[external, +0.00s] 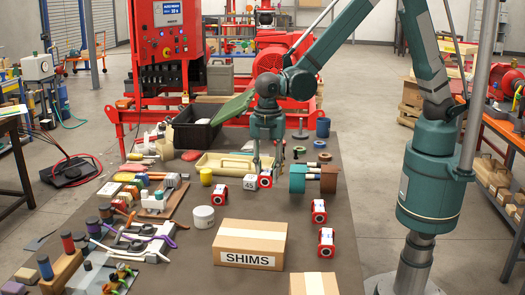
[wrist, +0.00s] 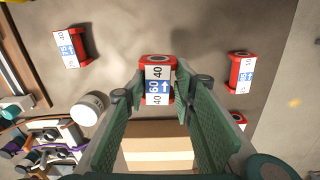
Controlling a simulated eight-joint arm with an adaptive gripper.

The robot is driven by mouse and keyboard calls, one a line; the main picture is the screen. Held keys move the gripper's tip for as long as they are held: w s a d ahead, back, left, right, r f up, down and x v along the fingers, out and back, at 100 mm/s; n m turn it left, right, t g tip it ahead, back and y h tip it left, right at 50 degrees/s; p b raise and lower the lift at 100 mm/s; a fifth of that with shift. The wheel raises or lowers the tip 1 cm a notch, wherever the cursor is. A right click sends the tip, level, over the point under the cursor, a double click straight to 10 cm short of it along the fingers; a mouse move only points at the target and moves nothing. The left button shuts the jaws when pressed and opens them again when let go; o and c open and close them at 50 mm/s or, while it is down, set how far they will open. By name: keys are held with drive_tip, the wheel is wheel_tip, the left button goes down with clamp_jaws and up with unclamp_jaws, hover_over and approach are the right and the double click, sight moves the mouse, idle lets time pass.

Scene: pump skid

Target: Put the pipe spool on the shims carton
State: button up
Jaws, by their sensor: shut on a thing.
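A red pipe spool with a white and blue label reading 40, 60 and 40 (wrist: 157,86) is between my gripper's fingers (wrist: 158,92). In the external view my gripper (external: 265,168) points down with the red spool (external: 265,180) at its tips, above the back middle of the table. The brown shims carton (external: 248,237), closed and marked SHIMS, stands nearer the front with its top clear. In the wrist view the carton (wrist: 156,140) shows beyond the spool's lower end, partly hidden by my fingers. I cannot tell exactly how high the spool hangs.
Similar red spools stand at left (external: 220,193) and right (external: 318,211), with another (external: 326,241) beside the carton. A white jar (external: 203,216) stands left of it, and a smaller carton (external: 314,284) at the front.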

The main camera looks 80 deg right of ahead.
drive_tip(key=w+a+r+p, duration=0.2)
drive_tip(key=a+r+p, duration=0.15)
drive_tip(key=a, duration=0.95)
wheel_tip(320, 180, up, 4)
drive_tip(key=n+p, duration=0.1)
drive_tip(key=p, duration=0.1)
hover_over(253, 234)
drive_tip(key=shift+f, duration=0.15)
drive_tip(key=shift+f, duration=3.15)
drive_tip(key=shift+f, duration=1.85)
drive_tip(key=shift+f, duration=0.15)
